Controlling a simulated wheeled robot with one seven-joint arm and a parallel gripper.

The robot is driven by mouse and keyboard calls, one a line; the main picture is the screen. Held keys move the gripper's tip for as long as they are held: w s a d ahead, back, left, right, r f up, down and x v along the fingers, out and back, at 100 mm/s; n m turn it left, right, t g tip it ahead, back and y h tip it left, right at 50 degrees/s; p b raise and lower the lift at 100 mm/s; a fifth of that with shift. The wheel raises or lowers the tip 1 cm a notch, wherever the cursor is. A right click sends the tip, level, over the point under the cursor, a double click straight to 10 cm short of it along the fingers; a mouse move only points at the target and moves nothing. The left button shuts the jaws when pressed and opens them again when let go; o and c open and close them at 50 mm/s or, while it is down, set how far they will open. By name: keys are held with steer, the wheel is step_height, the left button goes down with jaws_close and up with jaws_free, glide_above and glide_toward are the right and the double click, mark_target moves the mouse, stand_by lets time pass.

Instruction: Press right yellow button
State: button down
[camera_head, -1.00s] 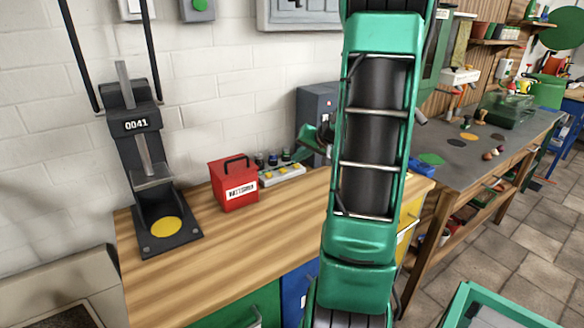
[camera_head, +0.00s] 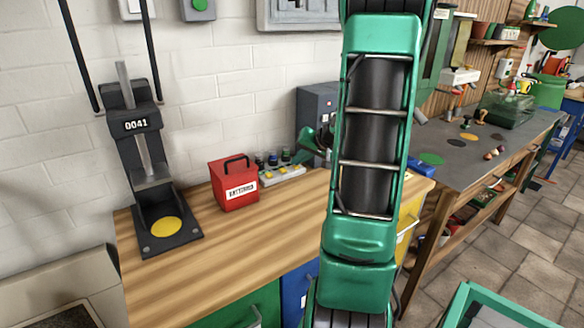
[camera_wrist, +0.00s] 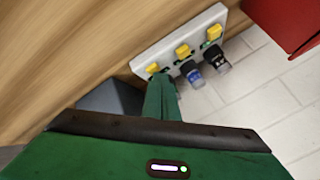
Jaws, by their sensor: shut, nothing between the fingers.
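A pale strip panel (camera_head: 284,176) with three yellow buttons lies on the wooden bench by the wall, and it fills the top of the wrist view (camera_wrist: 170,48). Its right yellow button (camera_head: 297,167) is the one farthest from the red box, and shows leftmost in the wrist view (camera_wrist: 153,68). My gripper (camera_wrist: 163,90) is shut and empty. Its fingertips are close to that button in the wrist view; I cannot tell if they touch.
Several small dark-bodied jars (camera_wrist: 216,59) stand along the panel's wall side. A red batteries box (camera_head: 234,186) is beside the panel's left end. A black press (camera_head: 150,170) stands farther left. A grey cabinet (camera_head: 314,105) is behind my gripper. The bench front is clear.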

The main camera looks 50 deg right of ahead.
steer(key=shift+r, duration=0.9)
step_height(320, 180, up, 5)
stand_by(0.7)
stand_by(0.7)
